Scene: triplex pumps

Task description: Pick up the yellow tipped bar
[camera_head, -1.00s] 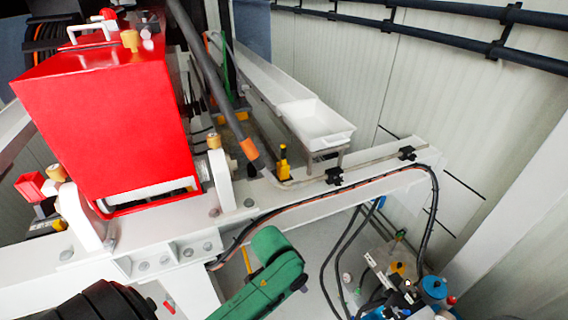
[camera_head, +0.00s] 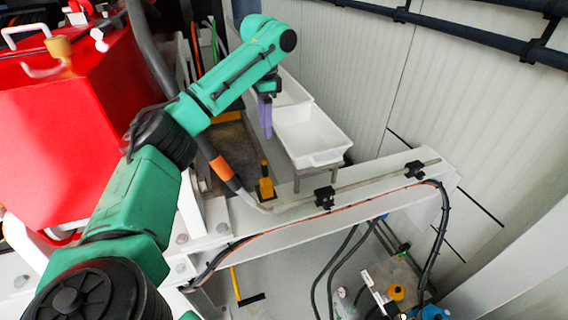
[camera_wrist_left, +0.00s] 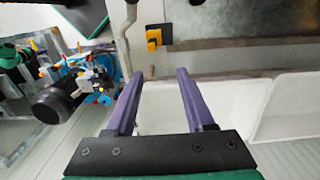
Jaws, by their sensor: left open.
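My left gripper (camera_head: 267,132) has purple fingers and points down beside the white trays, behind the yellow and black upright piece. Its fingers are spread apart and empty in the left wrist view (camera_wrist_left: 158,74). A short yellow and black upright piece (camera_head: 265,182) stands on the white beam; it also shows ahead of the fingers in the left wrist view (camera_wrist_left: 154,38), apart from them. A thin yellow bar (camera_head: 235,280) with a black end shows lower down, below the beam. I cannot tell which of these is the yellow tipped bar. My right gripper is not in view.
A white tray (camera_head: 312,138) stands near the gripper, right of it. A grey pipe with an orange band (camera_head: 220,168) slopes down to the beam (camera_head: 350,193). The red pump housing (camera_head: 60,130) fills the left. Black hoses (camera_head: 345,262) hang below the beam.

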